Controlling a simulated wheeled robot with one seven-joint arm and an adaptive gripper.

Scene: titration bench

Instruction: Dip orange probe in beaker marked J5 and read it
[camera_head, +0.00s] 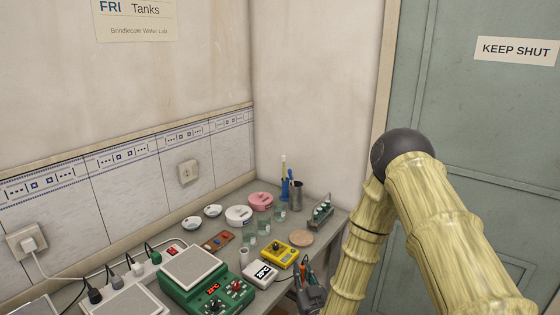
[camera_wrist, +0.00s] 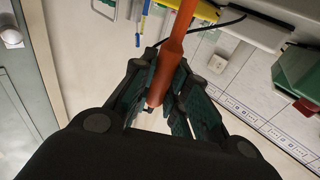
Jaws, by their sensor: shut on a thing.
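My gripper (camera_head: 309,290) is low at the front right of the bench. In the wrist view its fingers (camera_wrist: 162,95) are closed around the orange probe (camera_wrist: 173,48), which has a dark cable. The probe also shows as a small orange bit (camera_head: 304,261) in the head view. Several clear glass beakers stand mid-bench, one at the back (camera_head: 280,211), one in the middle (camera_head: 264,225) and one at the front (camera_head: 250,236). Their labels are too small to read, so I cannot tell which is J5. The probe is apart from them, to their right and nearer me.
A yellow meter (camera_head: 281,250) and a white meter (camera_head: 262,273) sit beside the gripper. A green stirrer (camera_head: 205,285) stands at the left. A rack of bottles (camera_head: 321,212), a metal cup (camera_head: 296,195) and pink tubs (camera_head: 261,201) stand behind. A round cork mat (camera_head: 302,239) lies bare.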

